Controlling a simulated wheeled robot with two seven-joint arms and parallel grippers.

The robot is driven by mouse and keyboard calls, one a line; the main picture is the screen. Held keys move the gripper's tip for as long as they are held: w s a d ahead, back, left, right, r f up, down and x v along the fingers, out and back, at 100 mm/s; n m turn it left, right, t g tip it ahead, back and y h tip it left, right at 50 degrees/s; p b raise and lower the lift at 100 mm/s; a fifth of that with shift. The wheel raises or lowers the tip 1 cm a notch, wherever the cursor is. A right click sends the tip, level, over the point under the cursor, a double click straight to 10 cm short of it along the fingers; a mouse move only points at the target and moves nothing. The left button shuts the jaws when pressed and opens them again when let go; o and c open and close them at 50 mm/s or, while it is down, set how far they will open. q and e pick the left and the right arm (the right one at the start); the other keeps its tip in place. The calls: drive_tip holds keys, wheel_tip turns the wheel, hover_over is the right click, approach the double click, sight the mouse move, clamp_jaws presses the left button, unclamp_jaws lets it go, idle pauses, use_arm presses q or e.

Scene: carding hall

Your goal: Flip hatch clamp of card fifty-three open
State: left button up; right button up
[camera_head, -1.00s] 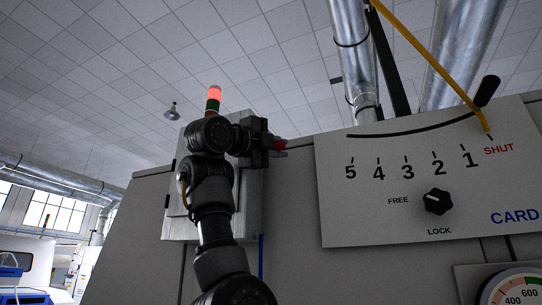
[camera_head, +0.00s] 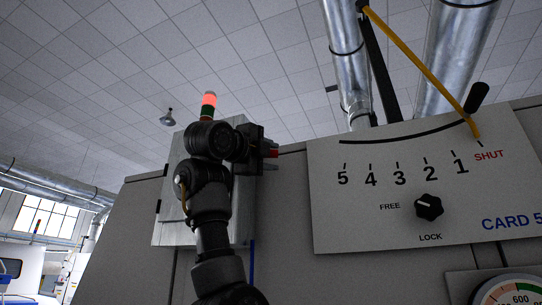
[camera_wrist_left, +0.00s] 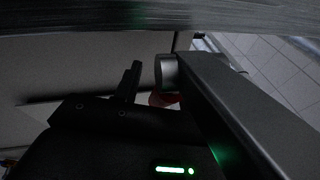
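My left gripper (camera_head: 268,152) is at the right edge of a grey metal box (camera_head: 172,205) on the machine's side. A small red part (camera_head: 273,153) shows at its fingertips, apparently the clamp's handle. In the left wrist view the red part (camera_wrist_left: 160,99) sits between a short dark finger (camera_wrist_left: 130,80) and a long dark bar, beside a grey cylinder (camera_wrist_left: 168,72). Whether the fingers press on it is unclear. The rest of the clamp is hidden by my gripper. My right gripper is not in view.
A pale panel (camera_head: 400,225) to the right reads "CARD 5", cut off by the frame. It has a scale, a black knob (camera_head: 429,207) and a yellow pointer (camera_head: 425,60) at SHUT. A gauge (camera_head: 510,292) is below. Metal ducts (camera_head: 350,60) rise behind.

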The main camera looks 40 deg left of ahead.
use_arm(q)
drive_tip(key=shift+s+d+f+b, duration=0.1)
drive_tip(key=shift+s+f+b, duration=0.05)
drive_tip(key=shift+s+b, duration=0.2)
drive_tip(key=b+v, duration=0.6)
drive_tip(key=v, duration=0.4)
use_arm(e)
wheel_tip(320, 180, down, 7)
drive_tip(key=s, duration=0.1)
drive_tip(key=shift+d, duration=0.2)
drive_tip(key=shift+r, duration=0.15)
